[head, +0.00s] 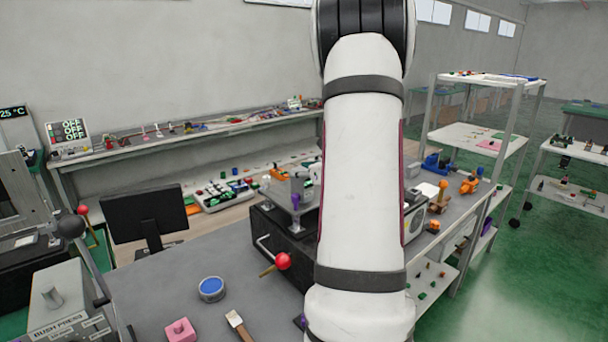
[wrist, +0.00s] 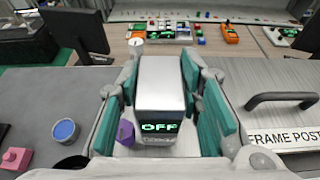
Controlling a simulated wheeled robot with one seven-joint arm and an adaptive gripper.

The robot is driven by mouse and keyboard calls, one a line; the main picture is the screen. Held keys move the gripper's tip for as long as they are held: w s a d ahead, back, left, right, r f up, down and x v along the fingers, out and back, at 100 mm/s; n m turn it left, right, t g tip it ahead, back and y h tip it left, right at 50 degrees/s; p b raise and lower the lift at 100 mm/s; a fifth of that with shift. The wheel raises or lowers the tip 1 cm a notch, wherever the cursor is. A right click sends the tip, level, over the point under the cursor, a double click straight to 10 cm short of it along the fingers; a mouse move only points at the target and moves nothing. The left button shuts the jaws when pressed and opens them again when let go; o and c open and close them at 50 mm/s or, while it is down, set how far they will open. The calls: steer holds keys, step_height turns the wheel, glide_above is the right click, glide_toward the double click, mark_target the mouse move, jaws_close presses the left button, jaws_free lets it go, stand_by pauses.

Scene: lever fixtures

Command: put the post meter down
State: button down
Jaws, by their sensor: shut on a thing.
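The post meter (wrist: 160,90) is a silvery upright box with a green "OFF" display low on its near face, in the middle of the wrist view. My gripper (wrist: 162,85) is shut on it, with a teal-padded finger on each side. A purple piece (wrist: 125,133) shows at the meter's lower left. The meter's underside is hidden, so I cannot tell whether it touches a surface. In the head view my arm covers the middle, and I cannot make out the gripper or the meter clearly.
A blue round tin (wrist: 65,131) and a pink block (wrist: 15,158) lie on the grey bench left of the meter. A plate marked "FRAME POST" (wrist: 285,137) with a dark handle (wrist: 282,99) is at right. A red ball knob (head: 283,261) sticks out near my arm.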

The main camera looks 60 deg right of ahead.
steer(key=shift+f, duration=0.5)
steer(key=shift+f, duration=0.1)
steer(key=c, duration=1.1)
jaws_free()
